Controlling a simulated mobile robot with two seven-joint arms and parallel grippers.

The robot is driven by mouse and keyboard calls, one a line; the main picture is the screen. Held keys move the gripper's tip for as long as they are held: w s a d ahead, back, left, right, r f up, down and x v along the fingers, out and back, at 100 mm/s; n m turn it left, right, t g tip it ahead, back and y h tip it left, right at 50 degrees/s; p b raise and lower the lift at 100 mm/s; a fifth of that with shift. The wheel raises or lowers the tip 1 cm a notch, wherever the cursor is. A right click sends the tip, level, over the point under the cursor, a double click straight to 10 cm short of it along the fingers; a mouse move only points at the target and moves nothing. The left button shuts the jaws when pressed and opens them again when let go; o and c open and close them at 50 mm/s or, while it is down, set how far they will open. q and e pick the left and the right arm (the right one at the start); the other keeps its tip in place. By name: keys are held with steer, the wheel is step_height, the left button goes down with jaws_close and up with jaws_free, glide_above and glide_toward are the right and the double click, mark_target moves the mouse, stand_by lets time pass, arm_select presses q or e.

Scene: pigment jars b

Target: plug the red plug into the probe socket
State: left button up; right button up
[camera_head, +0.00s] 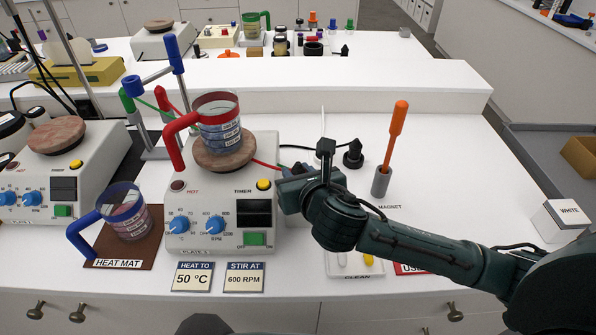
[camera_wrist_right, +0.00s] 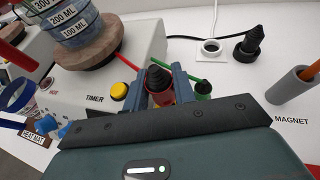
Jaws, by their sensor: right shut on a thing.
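My right gripper (camera_head: 284,184) is just right of the front hot plate (camera_head: 228,240), beside its timer side. In the right wrist view its two fingers (camera_wrist_right: 163,88) are shut on the red plug (camera_wrist_right: 160,92), which has a black ribbed top. A red lead (camera_wrist_right: 131,64) runs from the plug toward the hot plate. In the head view the gripper hides the plug. I cannot make out a probe socket for certain; the side of the hot plate by the gripper is largely hidden. My left gripper is not in view.
A green plug (camera_wrist_right: 203,90) is close to the right finger. A holder (camera_head: 381,182) with an orange-handled tool stands to the right. A red-handled beaker (camera_head: 219,118) sits on the plate's round top.

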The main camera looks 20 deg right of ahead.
stand_by(0.5)
steer(key=shift+f, duration=0.9)
steer(key=shift+f+b, duration=0.4)
steer(key=shift+f, duration=0.1)
steer(key=o, duration=1)
steer(key=shift+o, duration=0.2)
